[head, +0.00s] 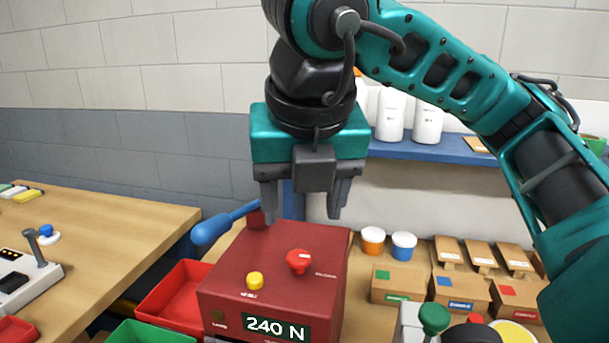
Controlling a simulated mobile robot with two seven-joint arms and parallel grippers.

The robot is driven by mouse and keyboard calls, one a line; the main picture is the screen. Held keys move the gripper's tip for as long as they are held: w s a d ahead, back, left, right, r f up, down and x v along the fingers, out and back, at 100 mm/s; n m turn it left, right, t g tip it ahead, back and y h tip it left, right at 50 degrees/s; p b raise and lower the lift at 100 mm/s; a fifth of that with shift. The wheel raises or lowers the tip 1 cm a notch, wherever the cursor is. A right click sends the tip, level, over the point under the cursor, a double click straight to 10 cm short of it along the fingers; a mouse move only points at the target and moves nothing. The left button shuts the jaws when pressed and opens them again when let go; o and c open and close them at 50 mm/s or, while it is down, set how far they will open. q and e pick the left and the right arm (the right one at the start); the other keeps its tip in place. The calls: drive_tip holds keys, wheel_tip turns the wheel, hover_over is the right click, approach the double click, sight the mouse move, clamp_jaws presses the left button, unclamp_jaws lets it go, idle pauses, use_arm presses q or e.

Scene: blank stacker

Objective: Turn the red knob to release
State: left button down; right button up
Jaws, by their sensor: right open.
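The red knob (299,261) sits on the sloped top of a dark red machine box (326,265). A yellow button (254,281) is to its left, and a display on the front reads 240 N (275,328). A lever with a blue handle (222,224) sticks out at the box's back left. My right gripper (304,208) is open and empty, fingers pointing down, above and behind the red knob and apart from it. My left gripper is not in view.
Red (174,303) and green (150,333) bins stand left of the box. To the right are two small tubs (373,240), several cardboard boxes (398,283) and a green knob (434,318). A wooden table (105,235) is at the left.

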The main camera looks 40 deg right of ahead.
drive_tip(key=shift+v, duration=1.6)
